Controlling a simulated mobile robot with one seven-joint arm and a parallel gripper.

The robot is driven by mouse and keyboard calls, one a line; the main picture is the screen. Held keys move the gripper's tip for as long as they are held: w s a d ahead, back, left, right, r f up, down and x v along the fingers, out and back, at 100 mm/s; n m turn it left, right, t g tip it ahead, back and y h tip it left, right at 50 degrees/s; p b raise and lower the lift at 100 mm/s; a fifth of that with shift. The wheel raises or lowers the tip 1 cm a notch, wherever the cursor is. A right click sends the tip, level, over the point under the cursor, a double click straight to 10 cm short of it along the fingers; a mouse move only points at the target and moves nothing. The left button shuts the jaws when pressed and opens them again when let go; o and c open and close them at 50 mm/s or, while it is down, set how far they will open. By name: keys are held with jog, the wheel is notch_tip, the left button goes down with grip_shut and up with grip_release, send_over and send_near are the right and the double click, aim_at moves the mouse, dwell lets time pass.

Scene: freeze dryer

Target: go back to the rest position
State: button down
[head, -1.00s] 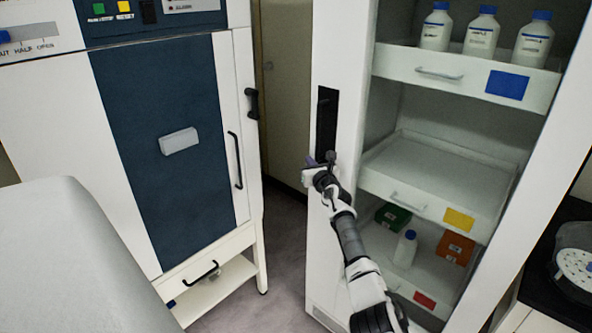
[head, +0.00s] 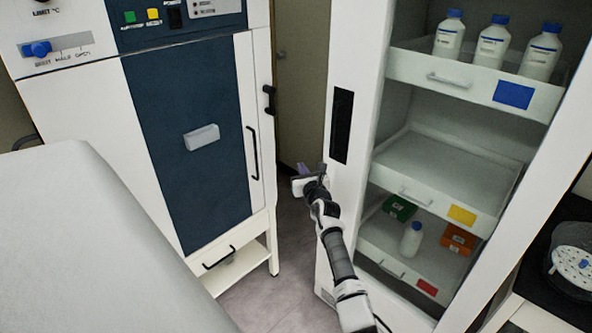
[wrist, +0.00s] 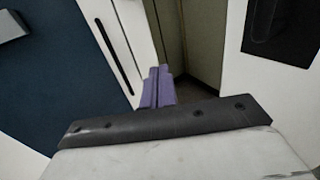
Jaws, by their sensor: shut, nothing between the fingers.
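My gripper (head: 303,171) is in the gap between the freeze dryer and the open shelf cabinet, in front of the cabinet's left post. In the wrist view its purple fingers (wrist: 158,87) are together with nothing between them. They point toward the gap between the freeze dryer's white side and the cabinet. My gripper appears apart from both the freeze dryer (head: 190,130) and the cabinet (head: 357,60) in the wrist view.
The cabinet has pull-out shelves with several white bottles (head: 492,45), a green box (head: 399,208) and an orange box (head: 458,238). The freeze dryer has black handles (head: 252,153). Bare floor (head: 290,270) shows between them. A dark counter with a round device (head: 572,268) stands at right.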

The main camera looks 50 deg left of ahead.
jog(key=shift+s+d+f, duration=0.1)
jog(key=shift+s+d, duration=0.1)
jog(key=shift+s, duration=1.4)
